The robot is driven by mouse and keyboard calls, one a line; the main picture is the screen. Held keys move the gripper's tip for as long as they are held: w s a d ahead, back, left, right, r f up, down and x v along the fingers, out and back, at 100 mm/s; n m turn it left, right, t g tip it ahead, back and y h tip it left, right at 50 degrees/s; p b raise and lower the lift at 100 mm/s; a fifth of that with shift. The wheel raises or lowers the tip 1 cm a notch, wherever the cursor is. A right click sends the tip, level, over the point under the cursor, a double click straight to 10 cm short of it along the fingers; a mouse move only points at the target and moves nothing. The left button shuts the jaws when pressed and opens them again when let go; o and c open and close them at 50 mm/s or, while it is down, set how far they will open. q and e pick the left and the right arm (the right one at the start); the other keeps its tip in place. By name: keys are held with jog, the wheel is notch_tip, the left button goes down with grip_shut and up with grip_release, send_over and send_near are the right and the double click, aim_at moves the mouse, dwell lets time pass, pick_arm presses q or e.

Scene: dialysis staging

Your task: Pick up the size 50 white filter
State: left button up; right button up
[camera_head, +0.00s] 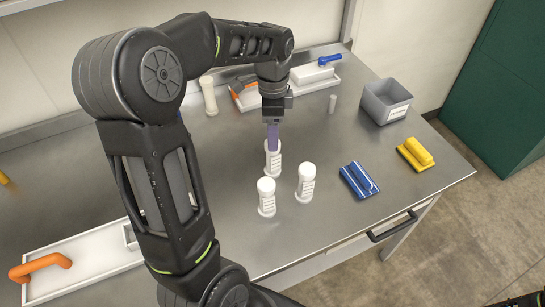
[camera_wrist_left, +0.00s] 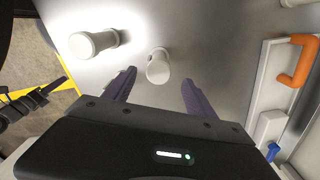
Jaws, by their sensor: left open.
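Several white ribbed filters stand upright on the steel table. A front filter (camera_head: 266,200) and a right filter (camera_head: 306,185) stand close by. Another filter (camera_head: 208,97) stands at the back left. One neighbouring filter (camera_wrist_left: 95,43) lies left in the wrist view. No size marking is readable.
A blue block (camera_head: 358,180), a yellow block (camera_head: 415,154) and a grey bin (camera_head: 386,102) stand to the right. White trays hold an orange handle (camera_head: 40,266) at front left and a blue-handled item (camera_head: 330,60) at the back.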

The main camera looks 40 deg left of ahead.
aim_at(272, 158)
pick_arm(q)
notch_tip(272, 158, down, 5)
jog(key=shift+d+p, duration=0.1)
jog(key=shift+p, duration=0.45)
grip_shut()
dwell(0.7)
